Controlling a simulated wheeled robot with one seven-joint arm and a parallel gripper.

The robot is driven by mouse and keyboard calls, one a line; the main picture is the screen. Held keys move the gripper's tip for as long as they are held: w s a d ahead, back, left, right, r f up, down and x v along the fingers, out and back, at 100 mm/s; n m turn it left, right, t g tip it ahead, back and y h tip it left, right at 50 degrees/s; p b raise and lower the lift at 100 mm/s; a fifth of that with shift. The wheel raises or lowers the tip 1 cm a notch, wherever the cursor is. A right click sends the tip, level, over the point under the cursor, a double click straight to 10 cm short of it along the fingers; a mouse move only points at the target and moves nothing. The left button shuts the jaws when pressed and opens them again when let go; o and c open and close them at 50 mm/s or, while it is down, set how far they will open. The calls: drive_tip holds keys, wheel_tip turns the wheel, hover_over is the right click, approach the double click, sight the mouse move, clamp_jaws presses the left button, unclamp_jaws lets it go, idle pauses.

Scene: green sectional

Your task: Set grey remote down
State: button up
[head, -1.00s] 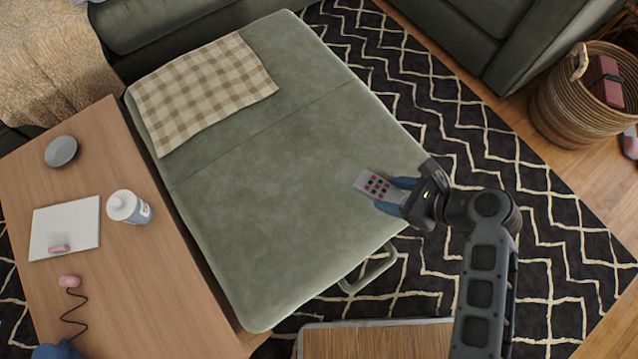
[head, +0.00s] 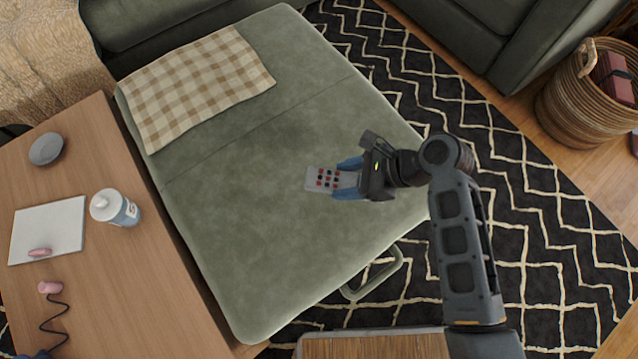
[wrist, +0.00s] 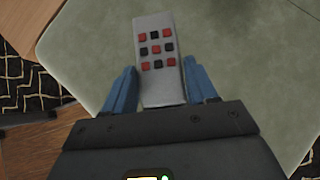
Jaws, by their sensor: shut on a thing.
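The grey remote (head: 322,179) has red and black buttons facing up. My gripper (head: 347,180) is shut on it, with blue fingers on either side of its near end. The remote is over the right-hand part of the green sectional's wide cushion (head: 240,210), its free end pointing left in the head view. In the wrist view the remote (wrist: 158,55) stands between the two blue fingers (wrist: 160,88), with the green surface (wrist: 230,50) beyond it. I cannot tell for sure whether the remote touches the cushion.
A checked cloth (head: 195,85) lies on the cushion's far part. The cushion's middle is clear. A wicker basket (head: 580,110) stands at right.

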sight(319, 177)
drive_tip(key=a+f, duration=0.1)
drive_tip(key=a, duration=0.1)
drive_tip(key=w+a+f+b, duration=0.1)
drive_tip(key=w+a+f, duration=0.1)
drive_tip(key=a, duration=0.1)
drive_tip(key=shift+w+a+f, duration=0.15)
drive_tip(key=shift+a+f, duration=0.2)
wheel_tip(319, 177, down, 4)
drive_tip(key=shift+f+b, duration=0.1)
drive_tip(key=shift+b, duration=0.85)
drive_tip(key=o, duration=1.1)
drive_tip(key=p+v, duration=0.3)
drive_tip(key=v, duration=0.9)
